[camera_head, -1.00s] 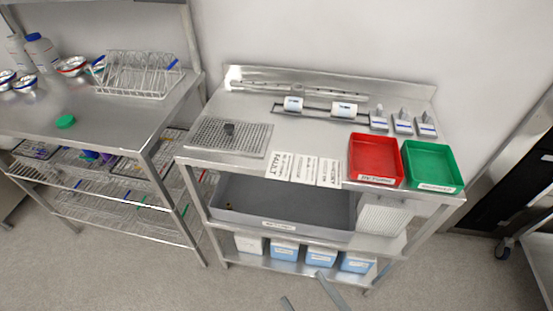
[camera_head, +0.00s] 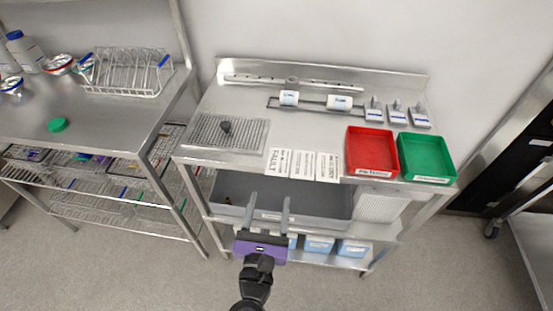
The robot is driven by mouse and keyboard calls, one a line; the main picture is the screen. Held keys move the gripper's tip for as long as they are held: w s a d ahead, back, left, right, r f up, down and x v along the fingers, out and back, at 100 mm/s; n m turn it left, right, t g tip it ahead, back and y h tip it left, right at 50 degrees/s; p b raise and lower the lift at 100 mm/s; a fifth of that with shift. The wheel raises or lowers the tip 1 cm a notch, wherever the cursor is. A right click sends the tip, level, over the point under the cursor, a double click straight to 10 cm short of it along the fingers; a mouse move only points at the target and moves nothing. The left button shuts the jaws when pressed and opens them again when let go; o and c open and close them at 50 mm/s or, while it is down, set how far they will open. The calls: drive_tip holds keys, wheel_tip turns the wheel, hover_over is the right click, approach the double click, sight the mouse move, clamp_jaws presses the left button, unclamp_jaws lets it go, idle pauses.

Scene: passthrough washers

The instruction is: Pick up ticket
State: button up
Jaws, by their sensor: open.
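Several white printed tickets lie flat side by side at the front edge of the steel table. The leftmost ticket (camera_head: 278,162) shows large print that looks like "FAULT". A middle ticket (camera_head: 302,164) and a right ticket (camera_head: 327,167) carry smaller print that I cannot read. My gripper (camera_head: 269,198) is open, its two grey fingers pointing up the picture with a clear gap between them. It appears in front of the table, below the tickets in the picture, and touches none of them. Its fingers cover part of the grey bin.
A red tray (camera_head: 371,150) and a green tray (camera_head: 427,157) stand right of the tickets. A perforated mat (camera_head: 226,133) with a small dark object lies left. White rolls (camera_head: 339,102) sit on a rack behind. A grey bin (camera_head: 325,205) fills the shelf below.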

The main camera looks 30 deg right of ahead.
sight(279, 162)
drive_tip(key=p+x, duration=0.1)
drive_tip(key=x, duration=0.6)
drive_tip(key=shift+w+d+f, duration=0.2)
drive_tip(key=shift+w+d, duration=0.05)
drive_tip(key=shift+d, duration=0.1)
drive_tip(key=c, duration=1)
